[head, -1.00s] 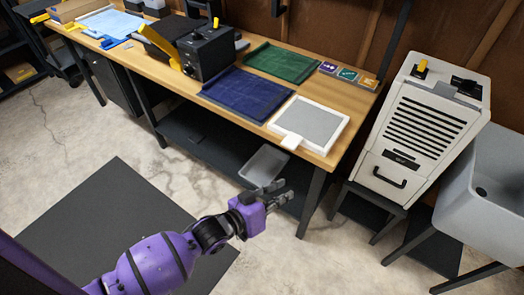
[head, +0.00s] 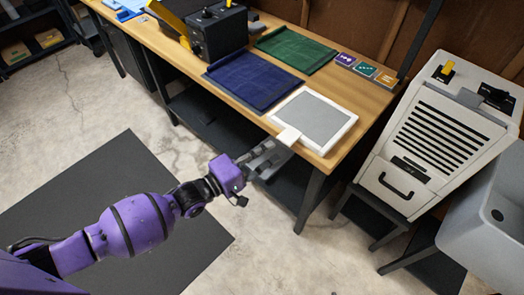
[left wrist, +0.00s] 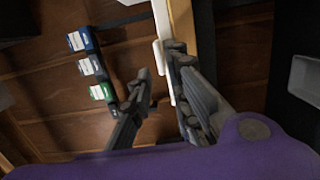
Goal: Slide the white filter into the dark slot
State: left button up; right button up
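The white filter (head: 311,117) is a flat white frame with a grey middle. It lies at the near right end of the bench, its white tab (head: 289,136) sticking out over the front edge. My left gripper (head: 270,158) is just in front of and below the tab. In the left wrist view its two fingers (left wrist: 162,108) stand apart, with white edges of what looks like the filter (left wrist: 160,22) beyond them. I see no grip on it. A pale cabinet (head: 432,140) with dark louvres stands at right; I cannot tell which opening is the dark slot. My right gripper is not in view.
A blue mat (head: 254,82) and a green mat (head: 295,50) lie on the bench (head: 345,155). A black machine (head: 217,32) stands behind at left, and small coloured cards (head: 365,69) lie at the back. A grey sink (head: 490,215) is at far right. Open floor lies in front.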

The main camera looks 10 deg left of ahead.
aim_at(282, 141)
pick_arm(q)
jog(key=x, duration=0.7)
jog(key=shift+w+d, duration=0.1)
jog(key=shift+d, duration=0.1)
grip_shut()
